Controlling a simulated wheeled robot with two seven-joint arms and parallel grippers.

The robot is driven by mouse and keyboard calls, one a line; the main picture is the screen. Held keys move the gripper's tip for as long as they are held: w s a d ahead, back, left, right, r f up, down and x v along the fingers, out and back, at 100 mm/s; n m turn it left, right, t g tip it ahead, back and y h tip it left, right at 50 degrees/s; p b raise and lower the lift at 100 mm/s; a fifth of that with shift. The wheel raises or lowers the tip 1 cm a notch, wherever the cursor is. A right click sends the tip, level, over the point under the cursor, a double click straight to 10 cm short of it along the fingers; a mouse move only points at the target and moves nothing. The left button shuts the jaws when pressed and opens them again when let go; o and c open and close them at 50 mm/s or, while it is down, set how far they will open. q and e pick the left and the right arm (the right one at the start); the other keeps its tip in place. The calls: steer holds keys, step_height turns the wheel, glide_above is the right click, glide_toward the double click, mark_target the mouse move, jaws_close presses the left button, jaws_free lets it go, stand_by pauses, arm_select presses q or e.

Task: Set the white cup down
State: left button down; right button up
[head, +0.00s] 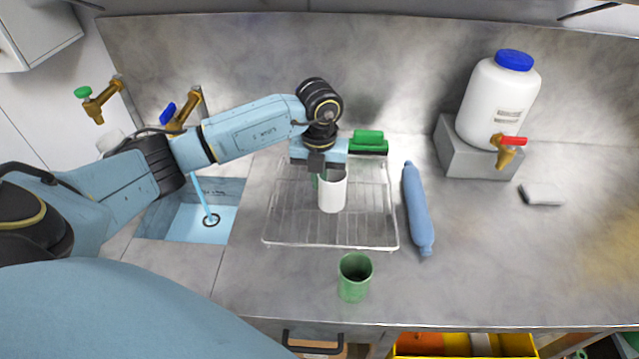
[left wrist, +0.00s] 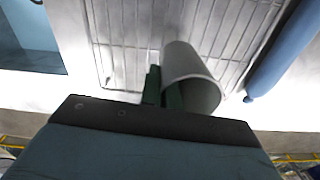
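The white cup (head: 332,194) is upright over the wire drying rack (head: 290,232) in the head view. It also shows in the left wrist view (left wrist: 186,62), with its open rim toward the camera. My left gripper (head: 320,175) is above the rack at the cup's left side. Its green fingers (left wrist: 162,90) sit close together at the cup's rim, one outside the wall and the other at the rim's inner edge, with the wall between them. Whether the cup's base touches the rack wires is not clear. My right gripper is not in view.
A green cup (head: 354,278) stands in front of the rack. A long blue object (head: 418,210) lies right of it, and a green item (head: 368,138) is behind it. Water runs into the sink (head: 190,222) at left. A white drum (head: 498,100) stands on a grey block.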

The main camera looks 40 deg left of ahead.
arm_select(q)
steer(key=shift+f, duration=0.95)
steer(key=shift+f, duration=0.25)
steer(key=c, duration=1.6)
jaws_free()
steer(key=shift+r, duration=0.1)
steer(key=shift+c, duration=0.2)
step_height(320, 180, up, 12)
steer(key=shift+r+b, duration=0.2)
steer(key=shift+b, duration=0.35)
